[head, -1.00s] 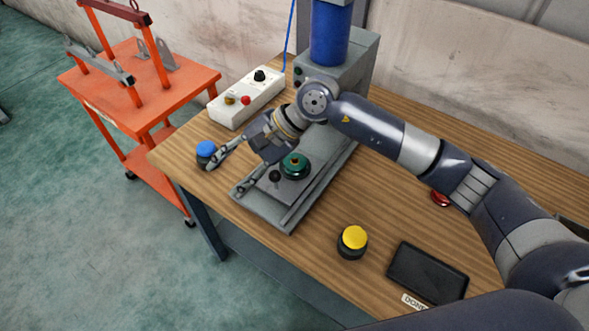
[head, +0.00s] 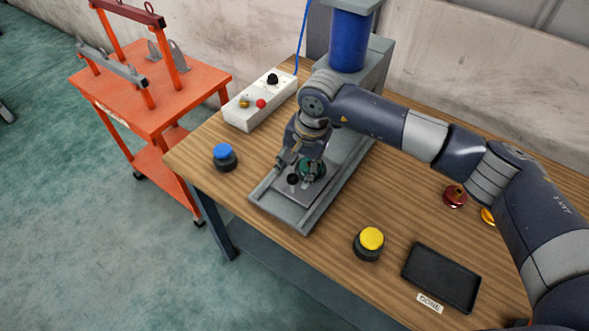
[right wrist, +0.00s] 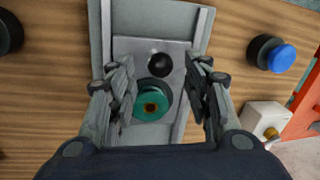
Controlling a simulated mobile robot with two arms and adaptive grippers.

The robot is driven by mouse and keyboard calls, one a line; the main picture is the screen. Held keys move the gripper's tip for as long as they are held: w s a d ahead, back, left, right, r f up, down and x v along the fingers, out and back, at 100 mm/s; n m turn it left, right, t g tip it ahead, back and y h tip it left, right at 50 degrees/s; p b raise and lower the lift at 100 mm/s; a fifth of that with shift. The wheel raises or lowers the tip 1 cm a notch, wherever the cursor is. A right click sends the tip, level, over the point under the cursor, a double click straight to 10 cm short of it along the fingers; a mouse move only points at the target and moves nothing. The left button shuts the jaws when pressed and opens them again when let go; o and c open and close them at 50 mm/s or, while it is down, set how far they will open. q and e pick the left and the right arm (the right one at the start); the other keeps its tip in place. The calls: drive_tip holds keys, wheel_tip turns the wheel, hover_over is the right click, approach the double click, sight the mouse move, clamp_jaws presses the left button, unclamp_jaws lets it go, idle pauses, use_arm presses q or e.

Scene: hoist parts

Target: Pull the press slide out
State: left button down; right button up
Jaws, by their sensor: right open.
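The press slide is a light grey plate (head: 304,189) with a black ball knob (head: 292,179) near its front end. It lies in the grey press bed (head: 284,209). A green part (head: 315,166) with a dark base sits on the plate behind the knob. My right gripper (head: 295,172) is over the plate, fingers pointing down. In the right wrist view the open gripper (right wrist: 161,66) has its fingers on either side of the knob (right wrist: 161,65), with gaps showing. The green part (right wrist: 151,104) lies between the fingers too. My left gripper is out of view.
The blue press column (head: 349,42) rises behind. A white control box (head: 260,102) and a blue-topped part (head: 224,156) stand left. A yellow-topped part (head: 369,243) and a black tray (head: 441,277) are right. An orange cart (head: 150,95) stands beyond the table's left end.

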drive_tip(key=shift+w+a+f, duration=0.1)
drive_tip(key=shift+a+f, duration=0.1)
drive_tip(key=shift+f, duration=1)
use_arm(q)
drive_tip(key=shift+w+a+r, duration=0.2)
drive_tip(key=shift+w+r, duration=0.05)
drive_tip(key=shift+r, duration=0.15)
use_arm(e)
drive_tip(key=shift+f, duration=0.1)
